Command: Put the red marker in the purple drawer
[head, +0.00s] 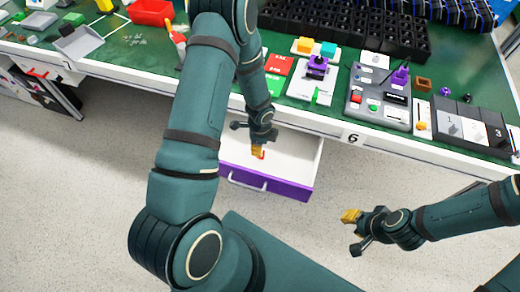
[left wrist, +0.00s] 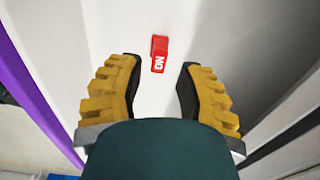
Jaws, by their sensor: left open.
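The purple drawer (head: 290,187) is pulled open under the table edge, with a white inside and a purple front. The red marker (left wrist: 159,54) shows in the left wrist view as a short red piece with white lettering, lying on the drawer's white floor. In the head view only a small bit of red shows by the fingertips. My left gripper (head: 258,151) is over the drawer, its yellow fingers (left wrist: 160,95) open and apart, with the marker beyond and between their tips, untouched. My right gripper (head: 351,216) hangs right of the drawer, its opening unclear.
The green table (head: 185,75) above the drawer carries a grey switch panel (head: 380,97), a purple rotary knob (head: 317,67), black crates (head: 350,30) and a red bin (head: 151,12). Its white front edge (head: 350,137) runs just above the drawer. Open floor lies in front.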

